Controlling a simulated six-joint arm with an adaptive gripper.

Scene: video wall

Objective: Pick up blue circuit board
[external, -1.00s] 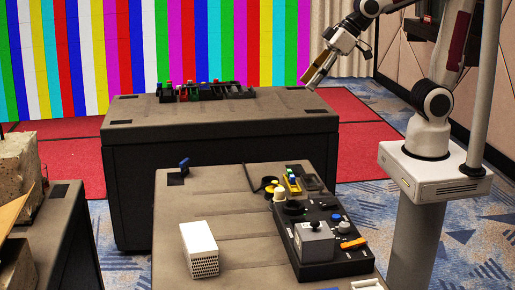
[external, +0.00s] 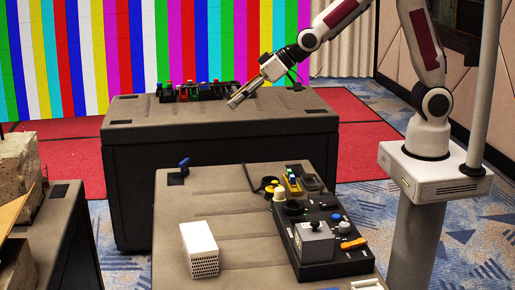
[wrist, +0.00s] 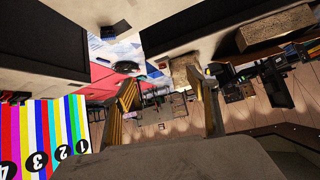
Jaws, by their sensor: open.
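A small blue piece (external: 184,164) stands at the back left corner of the near table, by a dark square patch; it is too small to tell whether it is a circuit board. A small blue thing also shows near the top of the wrist view (wrist: 108,32), on a grey surface. My gripper (external: 233,102) appears over the far table, pointing down and left, well away from the blue piece. In the wrist view its two fingers (wrist: 166,98) are spread apart with nothing between them.
The near table (external: 210,200) holds a white perforated box (external: 199,248) and a black control panel (external: 320,260). The far table (external: 150,125) has a row of coloured items (external: 195,90) at its back. Concrete blocks (external: 15,175) sit at left.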

